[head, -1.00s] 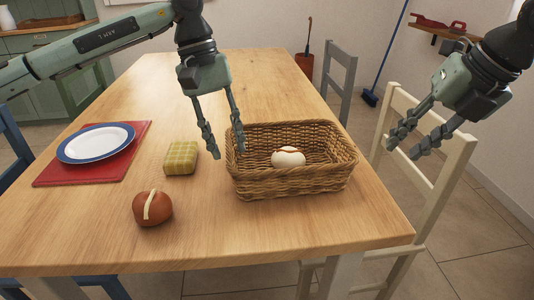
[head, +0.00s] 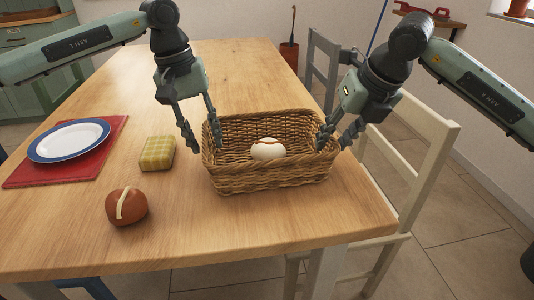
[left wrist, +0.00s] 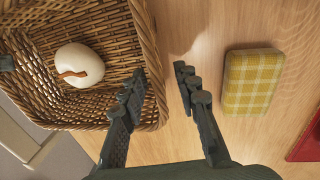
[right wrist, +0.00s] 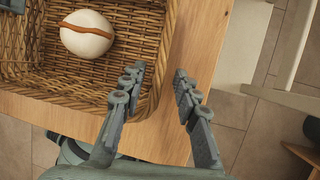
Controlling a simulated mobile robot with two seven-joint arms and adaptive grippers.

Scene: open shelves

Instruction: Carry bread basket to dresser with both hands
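The wicker bread basket (head: 262,183) sits on the wooden table near its front right corner. A white bun with a brown stripe (head: 268,149) lies inside it; the bun also shows in the left wrist view (left wrist: 80,66) and the right wrist view (right wrist: 86,33). My left gripper (head: 204,150) is open at the basket's left wall, one finger on the inner side and one outside. My right gripper (head: 332,146) is open at the basket's right wall, its fingers likewise either side of the rim. In both wrist views the fingers stand apart. The dresser cannot be identified for certain.
A brown bun (head: 127,207), a yellow checked block (head: 157,154) and a plate (head: 69,140) on a red board (head: 106,152) lie left of the basket. A cream chair (head: 412,170) stands close at the table's right. A green cabinet (head: 38,60) is at back left.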

